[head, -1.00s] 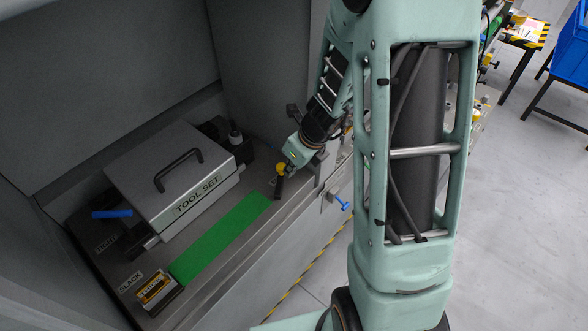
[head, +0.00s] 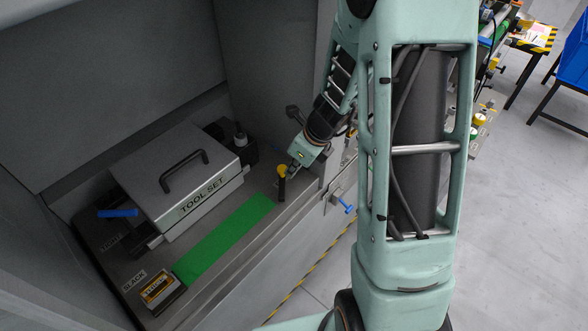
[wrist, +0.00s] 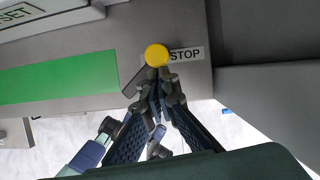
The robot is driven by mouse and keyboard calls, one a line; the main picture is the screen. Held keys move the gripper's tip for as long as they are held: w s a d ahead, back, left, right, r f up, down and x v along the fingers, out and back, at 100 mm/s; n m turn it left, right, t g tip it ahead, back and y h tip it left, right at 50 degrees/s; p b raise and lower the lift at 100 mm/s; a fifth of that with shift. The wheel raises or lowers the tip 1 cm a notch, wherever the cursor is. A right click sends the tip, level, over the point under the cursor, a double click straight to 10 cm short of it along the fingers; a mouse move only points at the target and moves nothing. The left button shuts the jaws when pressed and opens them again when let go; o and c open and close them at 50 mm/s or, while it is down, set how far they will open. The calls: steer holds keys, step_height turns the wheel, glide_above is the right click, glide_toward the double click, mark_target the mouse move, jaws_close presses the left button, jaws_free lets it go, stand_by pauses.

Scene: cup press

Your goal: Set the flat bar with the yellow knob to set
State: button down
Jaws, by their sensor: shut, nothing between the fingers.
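The yellow knob (head: 282,171) sits at the right end of the workbench, with its dark flat bar (head: 282,190) pointing toward the bench's front edge. In the wrist view the round yellow knob (wrist: 157,55) is beside a STOP label (wrist: 186,54), and the bar (wrist: 133,82) slants down-left from it. My gripper (wrist: 160,76) is shut and empty, its fingertips right at the knob's lower side; I cannot tell whether they touch. In the head view my gripper (head: 294,168) is just right of the knob. No set label for the bar is readable.
A grey TOOL SET box (head: 175,180) with a black handle stands left of a green strip (head: 225,240). A blue handle (head: 118,213), TIGHT and SLACK labels and a yellow-labelled block (head: 160,291) are at the left. Walls enclose the back and right.

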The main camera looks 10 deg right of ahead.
mark_target(278, 167)
steer(key=n, duration=0.1)
steer(key=w+a+n, duration=0.1)
steer(key=shift+n+g+y, duration=0.3)
steer(key=shift+g, duration=0.1)
steer(key=n, duration=0.1)
steer(key=a+n+p, duration=0.1)
steer(key=shift+w+n+g+y, duration=0.2)
steer(key=shift+n+g+y, duration=0.1)
steer(key=shift+n+g, duration=0.1)
steer(key=shift+a, duration=0.45)
steer(key=shift+w+a+n+g, duration=0.1)
steer(key=shift+a+n+g, duration=0.2)
steer(key=shift+n, duration=0.3)
steer(key=shift+a, duration=0.35)
step_height(278, 167, up, 10)
